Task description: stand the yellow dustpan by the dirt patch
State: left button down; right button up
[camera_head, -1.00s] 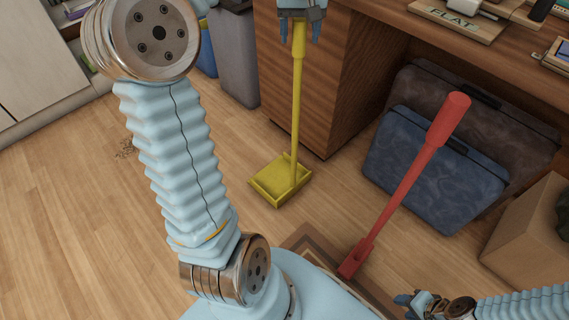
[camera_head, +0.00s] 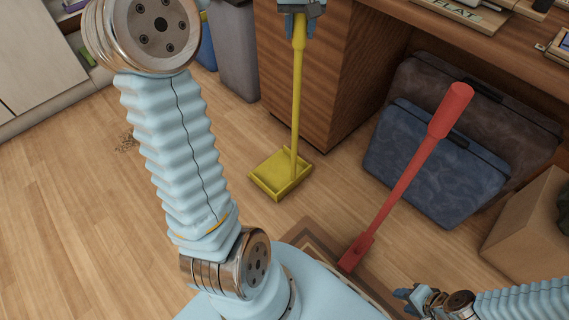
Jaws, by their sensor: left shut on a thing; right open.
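The yellow dustpan (camera_head: 281,174) has a long upright handle and a flat pan low near the wooden floor, beside the desk's side panel. I cannot tell whether the pan touches the floor. My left gripper (camera_head: 299,15) is shut on the top of its handle at the upper edge of the view. The dirt patch (camera_head: 126,141) is a small dark scatter on the floor at the left, apart from the pan and partly beside my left arm. My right gripper (camera_head: 408,295) is open and empty at the lower right.
A red long-handled tool (camera_head: 408,185) leans over a brown mat (camera_head: 311,234). Blue (camera_head: 436,163) and brown (camera_head: 494,110) suitcases and a cardboard box (camera_head: 535,225) stand at the right. A grey bin (camera_head: 236,52) stands behind. The floor between pan and dirt is crossed by my arm.

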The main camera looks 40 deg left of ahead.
pick_arm(q)
jog(key=shift+r+p, duration=2.35)
jog(key=shift+r, duration=0.2)
